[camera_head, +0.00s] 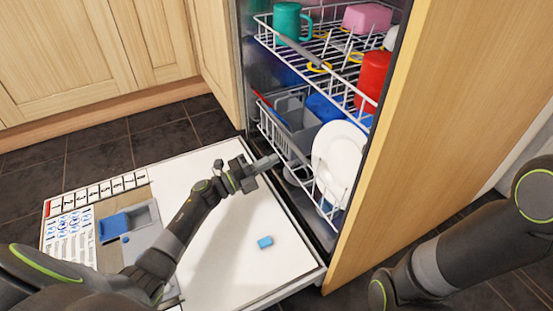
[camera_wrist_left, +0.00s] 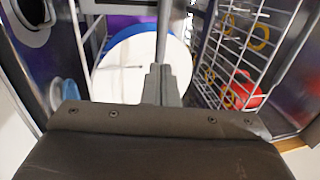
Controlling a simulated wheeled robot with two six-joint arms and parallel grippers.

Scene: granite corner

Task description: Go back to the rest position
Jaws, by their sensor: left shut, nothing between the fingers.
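My left gripper (camera_head: 268,162) is shut and empty, just in front of the lower rack, above the open dishwasher door (camera_head: 215,160). In the left wrist view its closed fingers (camera_wrist_left: 161,84) point at a white plate (camera_wrist_left: 126,62) standing in the lower rack. The plate also shows in the head view (camera_head: 339,158). My right arm (camera_head: 455,245) comes in from the right, and its gripper is out of view.
The lower rack (camera_head: 286,150) holds a grey basket (camera_head: 292,122) and dishes. The upper rack (camera_head: 325,50) holds a green mug (camera_head: 288,22) and a red cup (camera_head: 372,78). A blue tablet (camera_head: 265,242) lies on the door. A wooden panel (camera_head: 425,120) stands right of the racks.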

